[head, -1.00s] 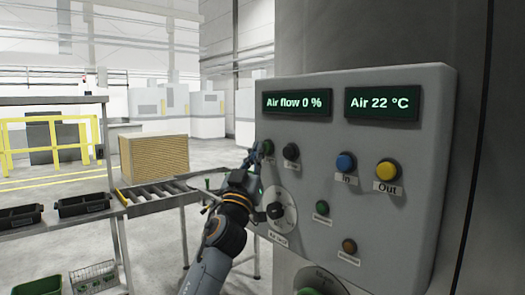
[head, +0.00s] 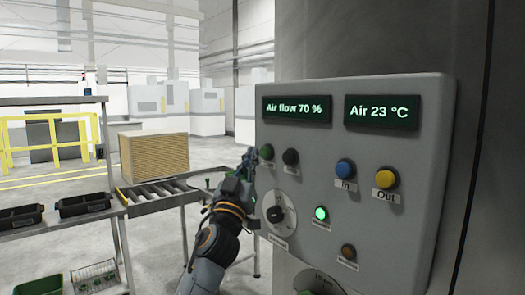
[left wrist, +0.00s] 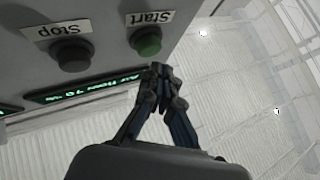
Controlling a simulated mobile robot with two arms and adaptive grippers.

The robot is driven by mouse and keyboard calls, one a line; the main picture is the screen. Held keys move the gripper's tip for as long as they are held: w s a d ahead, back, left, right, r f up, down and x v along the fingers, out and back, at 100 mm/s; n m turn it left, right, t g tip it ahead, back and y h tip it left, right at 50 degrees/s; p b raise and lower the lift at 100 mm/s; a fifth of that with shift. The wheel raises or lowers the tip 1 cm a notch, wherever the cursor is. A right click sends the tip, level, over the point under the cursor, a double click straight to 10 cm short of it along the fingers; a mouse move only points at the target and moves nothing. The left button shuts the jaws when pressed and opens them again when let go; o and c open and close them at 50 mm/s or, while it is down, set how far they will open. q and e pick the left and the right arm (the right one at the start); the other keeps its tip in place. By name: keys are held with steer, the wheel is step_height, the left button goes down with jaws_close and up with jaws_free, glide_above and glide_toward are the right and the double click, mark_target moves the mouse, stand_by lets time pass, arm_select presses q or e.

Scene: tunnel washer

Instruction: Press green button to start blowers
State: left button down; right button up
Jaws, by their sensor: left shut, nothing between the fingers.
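The green button (head: 266,152) is at the upper left of the grey control panel (head: 300,140). In the left wrist view the green button (left wrist: 147,41) sits beside a "Start" label. My left gripper (head: 248,157) is at the panel's left edge, just left of the green button. In the left wrist view its shut, empty fingertips (left wrist: 160,70) are close to the button, with a small gap in the picture. The display (head: 297,109) reads "Air flow 70 %". A green lamp (head: 321,213) is lit. My right gripper is out of view.
A black button (head: 291,157), labelled "Stop" in the left wrist view, is right of the green one. Blue (head: 345,169) and yellow (head: 387,178) buttons and a rotary knob (head: 275,214) are also on the panel. A roller table (head: 160,195) stands to the left.

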arm_select(q)
steer(key=s+a+p, duration=0.1)
steer(key=a+p, duration=0.1)
steer(key=s+a+p, duration=0.2)
stand_by(0.5)
stand_by(0.4)
